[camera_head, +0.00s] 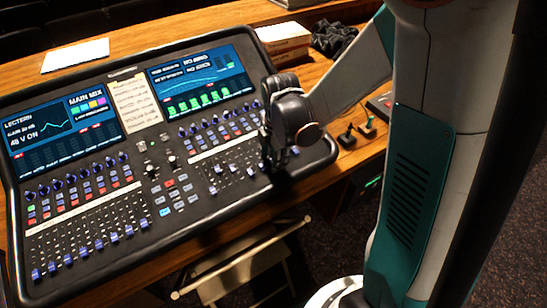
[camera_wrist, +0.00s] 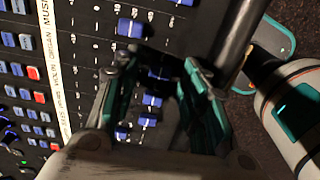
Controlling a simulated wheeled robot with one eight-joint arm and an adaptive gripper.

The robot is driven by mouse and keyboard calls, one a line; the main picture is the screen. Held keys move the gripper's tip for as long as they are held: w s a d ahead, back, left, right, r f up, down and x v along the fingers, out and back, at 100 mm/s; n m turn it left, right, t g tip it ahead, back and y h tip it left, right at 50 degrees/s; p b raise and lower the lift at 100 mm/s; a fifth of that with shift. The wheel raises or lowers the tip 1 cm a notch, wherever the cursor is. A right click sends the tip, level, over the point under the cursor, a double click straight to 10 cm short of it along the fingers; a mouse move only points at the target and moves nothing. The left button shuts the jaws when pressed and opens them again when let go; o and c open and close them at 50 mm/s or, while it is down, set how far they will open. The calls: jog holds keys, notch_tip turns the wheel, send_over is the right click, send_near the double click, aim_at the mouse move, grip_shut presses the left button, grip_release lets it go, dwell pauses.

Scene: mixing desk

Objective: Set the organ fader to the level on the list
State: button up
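The mixing desk (camera_head: 150,215) has a right-hand bank of blue-capped faders, and my gripper (camera_head: 275,165) is over that bank's right end. In the wrist view my gripper (camera_wrist: 158,68) is open, with its two teal fingers apart. A blue fader cap (camera_wrist: 158,73) shows between the fingers; I cannot tell whether they touch it. Another cap (camera_wrist: 130,28) lies just above the left finger. The white label strip (camera_wrist: 55,75) reads ORGAN and MUSIC near its top. I cannot tell for sure which cap is the organ fader. The list (camera_head: 134,100) stands between the screens, its writing too small to read.
The desk rests on a wooden table (camera_head: 195,28). A white paper (camera_head: 75,55) lies behind it, and a box-like stack (camera_head: 283,42) with a dark heap (camera_head: 333,38) stands behind right. Small levers (camera_head: 347,137) are right of the desk. A folding stool (camera_head: 240,268) stands in front.

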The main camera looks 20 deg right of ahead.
jog(key=shift+f, duration=0.1)
grip_shut()
jog(key=shift+w+a+r, duration=0.1)
jog(key=shift+w+a, duration=0.1)
jog(key=shift+w, duration=0.8)
jog(key=shift+w+a+r, duration=0.1)
jog(key=shift+w+a, duration=0.1)
jog(key=shift+w, duration=0.75)
grip_release()
jog(key=shift+s, duration=0.1)
notch_tip(320, 180, up, 12)
jog(key=s, duration=0.1)
jog(key=shift+d, duration=0.15)
jog(key=shift+s, duration=0.15)
